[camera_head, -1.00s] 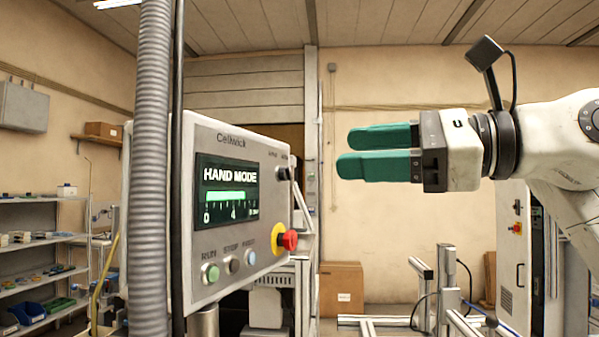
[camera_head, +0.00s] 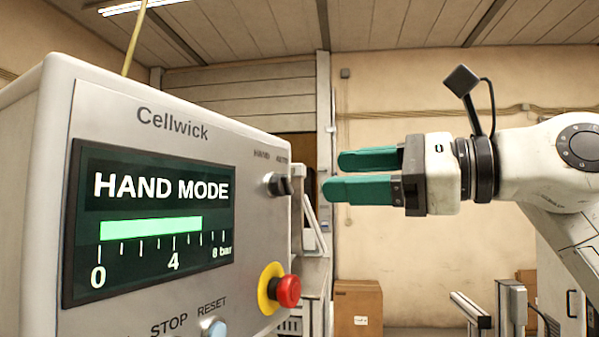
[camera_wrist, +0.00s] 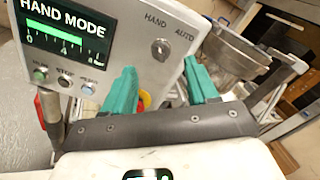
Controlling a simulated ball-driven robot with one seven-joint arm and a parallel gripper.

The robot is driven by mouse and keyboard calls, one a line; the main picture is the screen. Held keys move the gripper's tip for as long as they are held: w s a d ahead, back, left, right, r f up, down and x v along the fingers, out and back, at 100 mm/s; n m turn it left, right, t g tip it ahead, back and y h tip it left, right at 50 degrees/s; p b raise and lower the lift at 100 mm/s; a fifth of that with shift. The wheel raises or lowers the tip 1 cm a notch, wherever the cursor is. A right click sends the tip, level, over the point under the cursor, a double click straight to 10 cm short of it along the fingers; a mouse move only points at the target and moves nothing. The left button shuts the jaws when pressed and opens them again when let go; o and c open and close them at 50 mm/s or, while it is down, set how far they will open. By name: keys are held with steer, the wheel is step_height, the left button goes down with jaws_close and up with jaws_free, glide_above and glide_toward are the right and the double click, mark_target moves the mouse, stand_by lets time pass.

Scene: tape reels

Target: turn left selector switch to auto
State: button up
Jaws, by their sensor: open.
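The selector switch (camera_head: 278,184) is a black knob at the upper right of a grey Cellwick control panel (camera_head: 180,121), under the labels HAND and AUTO. The panel's screen (camera_head: 160,215) reads HAND MODE. In the wrist view the switch (camera_wrist: 161,48) shows face-on between the two labels, and the screen (camera_wrist: 68,30) is at the upper left. My gripper (camera_head: 333,175) has two green fingers, open and empty, to the right of the switch and apart from it. In the wrist view my gripper (camera_wrist: 158,88) is below the switch in the picture.
A red emergency stop (camera_head: 288,291) on a yellow collar juts from the panel below the switch. A blue RESET button (camera_head: 213,328) is at the lower edge. A cardboard box (camera_head: 358,306) stands on the floor behind.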

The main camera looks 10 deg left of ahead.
mark_target(288, 177)
steer(key=p+x, duration=0.1)
steer(key=x, duration=0.6)
steer(key=shift+a, duration=0.2)
steer(key=c, duration=1.1)
